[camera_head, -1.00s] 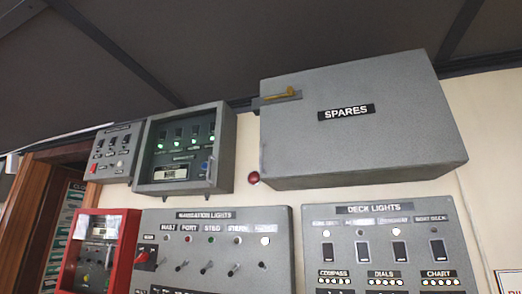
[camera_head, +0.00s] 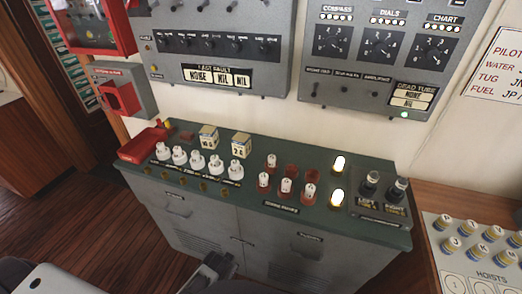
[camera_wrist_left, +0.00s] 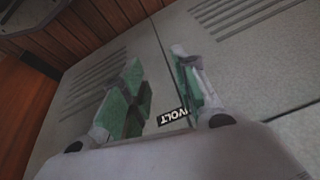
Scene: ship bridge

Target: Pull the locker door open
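A grey cabinet with a green top (camera_head: 255,150) stands low against the wall. Its left door (camera_head: 195,222) and right door (camera_head: 345,262) look closed, each with a recessed pull and vent slots. My left gripper (camera_head: 212,268) is low in front of the cabinet, near the line between the doors. In the left wrist view my left gripper (camera_wrist_left: 157,62) is open, with nothing visible between its green-padded fingers. Beyond it are the grey door faces (camera_wrist_left: 245,60) and a label ending in "VOLT" (camera_wrist_left: 173,116). Contact cannot be told. My right gripper is not in view.
Knobs, switches and two lit lamps (camera_head: 338,165) crowd the cabinet top, with a red box (camera_head: 145,146) at its left end. Control panels (camera_head: 215,60) hang above. A hoists console (camera_head: 470,255) stands at right. Wooden floor (camera_head: 75,190) is clear at left.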

